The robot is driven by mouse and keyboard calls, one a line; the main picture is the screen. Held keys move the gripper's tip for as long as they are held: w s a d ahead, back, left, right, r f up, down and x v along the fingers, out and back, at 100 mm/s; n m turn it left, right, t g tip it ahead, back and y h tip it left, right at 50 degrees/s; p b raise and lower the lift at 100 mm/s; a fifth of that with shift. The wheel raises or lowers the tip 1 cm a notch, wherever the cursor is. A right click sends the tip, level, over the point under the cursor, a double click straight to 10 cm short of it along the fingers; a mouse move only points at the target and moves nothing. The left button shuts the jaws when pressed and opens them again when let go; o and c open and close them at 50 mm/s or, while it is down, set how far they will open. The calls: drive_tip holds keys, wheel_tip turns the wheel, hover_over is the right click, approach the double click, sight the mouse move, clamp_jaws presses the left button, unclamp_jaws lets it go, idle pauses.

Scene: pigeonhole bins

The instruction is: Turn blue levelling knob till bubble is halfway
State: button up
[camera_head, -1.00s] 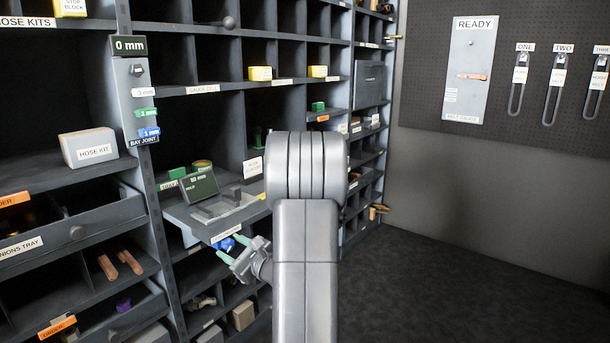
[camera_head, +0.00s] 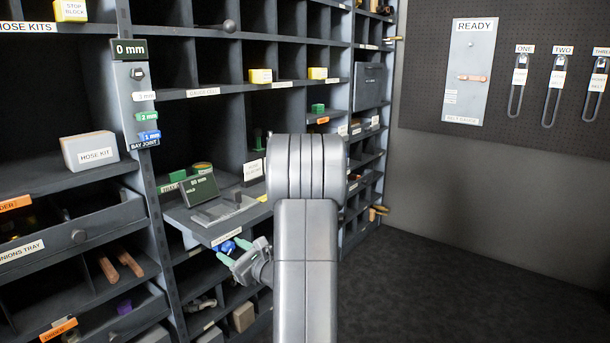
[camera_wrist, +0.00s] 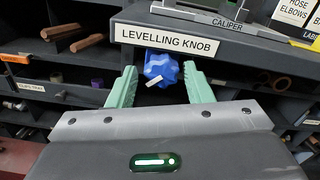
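The blue levelling knob (camera_wrist: 161,68) is lobed and sits under the shelf edge labelled LEVELLING KNOB (camera_wrist: 170,38). A small white mark shows at its lower left. My gripper (camera_wrist: 160,72) has its green fingers on either side of the knob, with narrow gaps, so it is open and not clamped. In the head view the knob (camera_head: 228,247) is partly hidden by my gripper (camera_head: 234,253). A green-lit window (camera_wrist: 155,162) with a white bar and dot is on the grey body low in the wrist view; I cannot tell whether it is the bubble.
A dark tilted display (camera_head: 200,189) marked HOLD stands on the pulled-out shelf above the knob, beside a grey caliper (camera_head: 222,210). Bin dividers and shelves surround the gripper. The floor (camera_head: 440,290) at right is clear.

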approach(231, 249)
drive_tip(key=x, duration=0.2)
drive_tip(key=shift+w+a+b, duration=0.2)
drive_tip(key=shift+a+b, duration=0.15)
drive_tip(key=shift+b, duration=0.05)
drive_tip(key=p+v, duration=0.1)
drive_tip(key=v, duration=1.2)
drive_tip(key=shift+s+d+p, duration=0.25)
drive_tip(key=shift+p, duration=0.1)
drive_tip(key=shift+b+x, duration=0.75)
drive_tip(key=shift+x, duration=7)
drive_tip(key=shift+d, duration=0.1)
